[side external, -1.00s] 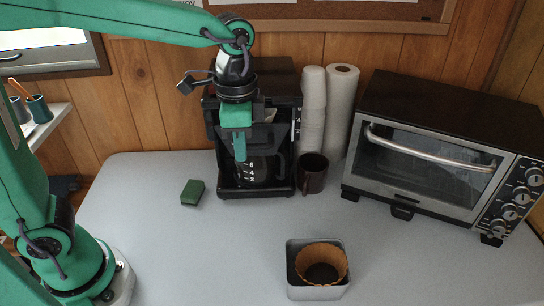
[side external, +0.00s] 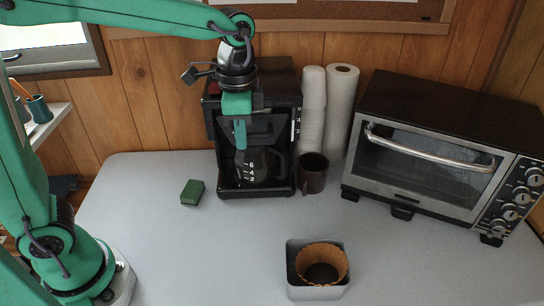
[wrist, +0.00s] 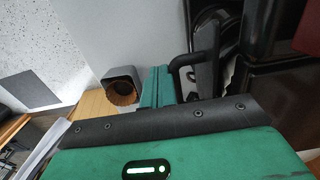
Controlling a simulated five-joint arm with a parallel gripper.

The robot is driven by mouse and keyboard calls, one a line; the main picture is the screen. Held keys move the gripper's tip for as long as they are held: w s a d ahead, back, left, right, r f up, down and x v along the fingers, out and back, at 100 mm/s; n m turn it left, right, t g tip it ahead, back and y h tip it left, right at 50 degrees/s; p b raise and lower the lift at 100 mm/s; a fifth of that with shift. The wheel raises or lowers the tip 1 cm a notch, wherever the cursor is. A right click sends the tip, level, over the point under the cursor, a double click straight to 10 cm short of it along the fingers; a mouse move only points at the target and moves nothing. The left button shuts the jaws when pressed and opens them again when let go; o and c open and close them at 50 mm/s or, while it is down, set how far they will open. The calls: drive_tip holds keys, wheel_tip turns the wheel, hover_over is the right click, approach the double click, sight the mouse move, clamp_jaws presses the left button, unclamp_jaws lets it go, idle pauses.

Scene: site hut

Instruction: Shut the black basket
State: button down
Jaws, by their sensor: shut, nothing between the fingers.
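The black coffee maker (side external: 286,88) stands at the back of the table. Its black basket (side external: 270,129) sits at the front of the machine, above the glass carafe (side external: 262,172). The basket looks close in to the machine's body; I cannot tell whether it is fully shut. My gripper (side external: 240,147) points down in front of the basket's left part, fingers shut and empty, and hides part of it. Whether it touches the basket is unclear. In the wrist view the green fingers (wrist: 157,86) are together beside a black handle (wrist: 187,68).
A dark mug (side external: 313,174), stacked cups (side external: 312,110) and a paper roll (side external: 341,105) stand right of the machine. A toaster oven (side external: 440,150) is further right. A green sponge (side external: 192,192) lies left. A tin (side external: 318,292) with a brown filter (side external: 322,261) stands in front.

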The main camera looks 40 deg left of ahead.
drive_tip(key=shift+w+a, duration=0.7)
drive_tip(key=shift+a, duration=0.05)
drive_tip(key=shift+s+d, duration=0.15)
drive_tip(key=shift+s+d, duration=0.4)
drive_tip(key=shift+d, duration=0.05)
wheel_tip(320, 180, up, 8)
idle(1.2)
